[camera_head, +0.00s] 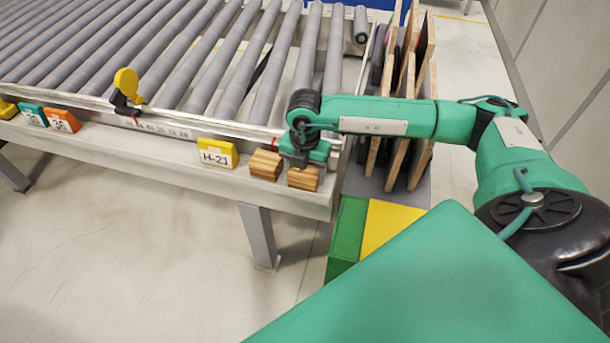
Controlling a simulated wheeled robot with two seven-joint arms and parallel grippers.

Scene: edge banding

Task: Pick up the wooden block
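Two small brown wooden blocks with striped sides sit side by side on the grey ledge at the front of the roller conveyor. The left wooden block (265,165) is in plain view. The right wooden block (304,179) is near the ledge's right end. My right gripper (299,161) points down just above and behind the blocks, closest to the right one. Its fingers are small and partly hidden, so I cannot tell whether they are open or touch a block. My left gripper is not in view.
A yellow H-21 tag (218,153) stands left of the blocks. Orange (62,120) and teal (32,115) tags are farther left. The conveyor rollers (230,75) lie behind. Upright boards (412,95) stand right, under my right arm.

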